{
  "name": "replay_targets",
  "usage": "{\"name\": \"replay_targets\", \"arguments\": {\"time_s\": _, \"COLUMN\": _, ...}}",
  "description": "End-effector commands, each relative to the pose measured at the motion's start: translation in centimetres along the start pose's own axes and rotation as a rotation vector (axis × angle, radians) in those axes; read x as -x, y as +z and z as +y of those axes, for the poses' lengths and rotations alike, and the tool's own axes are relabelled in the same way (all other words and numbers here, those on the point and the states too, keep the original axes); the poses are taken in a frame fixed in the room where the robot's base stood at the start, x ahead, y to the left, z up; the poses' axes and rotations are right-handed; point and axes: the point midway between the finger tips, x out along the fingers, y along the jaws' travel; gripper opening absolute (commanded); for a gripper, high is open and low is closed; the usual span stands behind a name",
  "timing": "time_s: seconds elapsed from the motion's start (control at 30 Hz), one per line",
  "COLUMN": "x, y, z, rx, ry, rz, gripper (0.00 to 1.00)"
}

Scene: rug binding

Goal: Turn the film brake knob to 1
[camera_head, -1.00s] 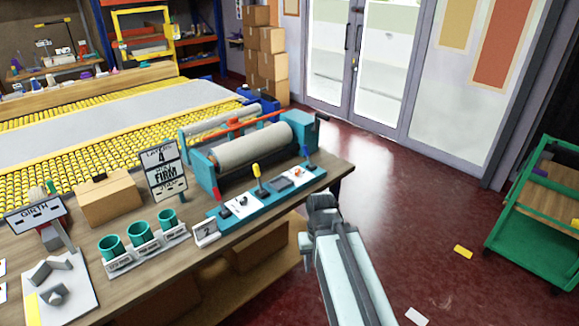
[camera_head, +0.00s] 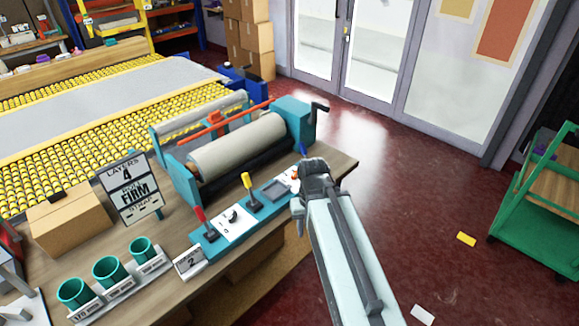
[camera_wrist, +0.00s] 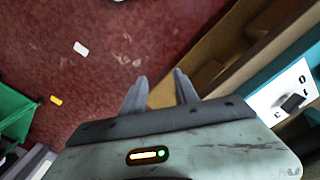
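A small dark knob (camera_head: 234,215) sits on a white plate of the teal control strip, between the red lever and the yellow lever (camera_head: 252,190). Its lettering is too small to read. The wrist view shows a dark knob (camera_wrist: 292,102) on a white plate at the right edge; I cannot tell if it is the same knob. My gripper (camera_wrist: 158,80) is open and empty, its two fingers apart above the bench edge and floor. In the head view my gripper (camera_head: 300,220) is right of the strip, touching no knob, and hides part of the strip's right end.
The wrapping machine's roller (camera_head: 238,143) stands behind the strip. A card reading 2 (camera_head: 190,261), three teal cups and a FIRM sign (camera_head: 135,190) stand to the left. A green cart (camera_head: 540,240) is at the right.

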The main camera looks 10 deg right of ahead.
Motion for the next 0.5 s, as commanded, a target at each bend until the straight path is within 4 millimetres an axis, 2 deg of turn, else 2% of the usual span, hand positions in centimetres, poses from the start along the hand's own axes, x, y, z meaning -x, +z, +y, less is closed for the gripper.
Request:
{"name": "replay_targets", "arguments": {"time_s": 0.07, "x": 0.0, "y": 0.0, "z": 0.0, "rx": 0.000, "ry": 0.000, "rz": 0.000, "gripper": 0.39}}
{"name": "replay_targets", "arguments": {"time_s": 0.13, "x": 0.1, "y": -0.4, "z": 0.0, "rx": 0.009, "ry": 0.000, "rz": 0.000, "gripper": 0.58}}
{"name": "replay_targets", "arguments": {"time_s": 0.2, "x": 0.7, "y": -2.0, "z": 0.0, "rx": 0.050, "ry": 0.000, "rz": 0.000, "gripper": 0.58}}
{"name": "replay_targets", "arguments": {"time_s": 0.23, "x": 1.1, "y": -3.2, "z": 0.7, "rx": 0.076, "ry": 0.000, "rz": 0.000, "gripper": 0.58}}
{"name": "replay_targets", "arguments": {"time_s": 0.27, "x": 1.6, "y": -4.6, "z": 0.9, "rx": 0.115, "ry": 0.000, "rz": 0.000, "gripper": 0.58}}
{"name": "replay_targets", "arguments": {"time_s": 0.5, "x": 5.7, "y": -19.1, "z": 0.7, "rx": 0.589, "ry": 0.000, "rz": 0.000, "gripper": 0.58}}
